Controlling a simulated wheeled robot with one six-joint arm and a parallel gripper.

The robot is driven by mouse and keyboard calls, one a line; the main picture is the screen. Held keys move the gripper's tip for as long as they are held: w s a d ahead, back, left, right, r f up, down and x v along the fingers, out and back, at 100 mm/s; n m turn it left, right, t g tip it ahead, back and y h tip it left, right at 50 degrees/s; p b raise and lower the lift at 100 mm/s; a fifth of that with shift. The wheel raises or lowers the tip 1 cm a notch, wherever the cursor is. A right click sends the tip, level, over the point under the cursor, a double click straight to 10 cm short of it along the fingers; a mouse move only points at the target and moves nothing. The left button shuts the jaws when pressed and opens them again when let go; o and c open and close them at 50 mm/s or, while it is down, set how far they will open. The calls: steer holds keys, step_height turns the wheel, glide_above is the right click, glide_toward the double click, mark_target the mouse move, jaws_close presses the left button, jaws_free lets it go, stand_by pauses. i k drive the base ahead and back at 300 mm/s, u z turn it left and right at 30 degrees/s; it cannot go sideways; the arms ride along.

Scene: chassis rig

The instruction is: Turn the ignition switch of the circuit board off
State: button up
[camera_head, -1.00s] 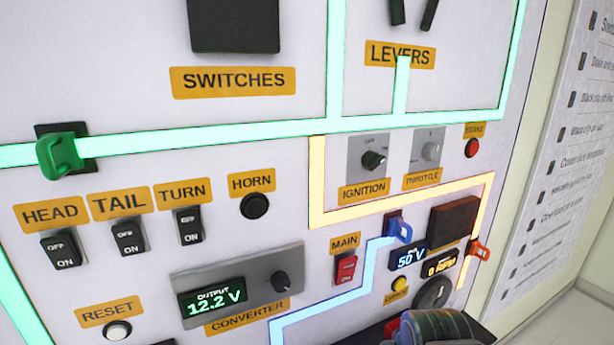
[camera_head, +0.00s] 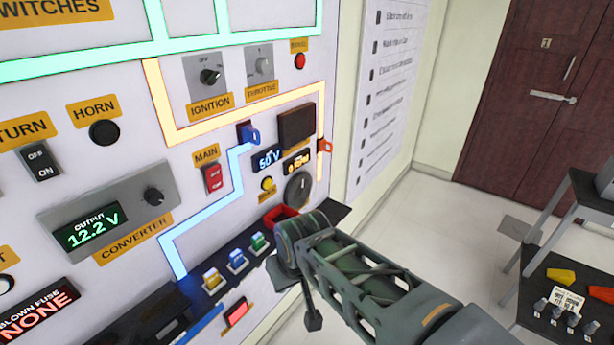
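The ignition switch (camera_head: 210,76) is a dark round knob on a grey plate in the upper middle of the white circuit board (camera_head: 110,165). A yellow IGNITION label (camera_head: 210,104) sits under it, and OFF is printed above the knob. The knob's exact setting is too small to tell. My arm reaches in from the lower right, with my gripper (camera_head: 285,262) at its end, low in front of the board's bottom ledge. The gripper is below and to the right of the ignition switch, well apart from it. Its fingers are not clear enough to judge.
Beside the ignition is the throttle knob (camera_head: 263,66), with a red button (camera_head: 300,61) to its right. A red MAIN switch (camera_head: 213,178) and blue connector (camera_head: 250,134) sit below.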

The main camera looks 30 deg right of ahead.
mark_target(209, 78)
steer(key=k, duration=0.75)
steer(key=z, duration=0.9)
steer(key=i, duration=1.15)
steer(key=u, duration=0.5)
steer(key=k, duration=0.3)
steer(key=u, duration=1.15)
steer(key=i, duration=0.5)
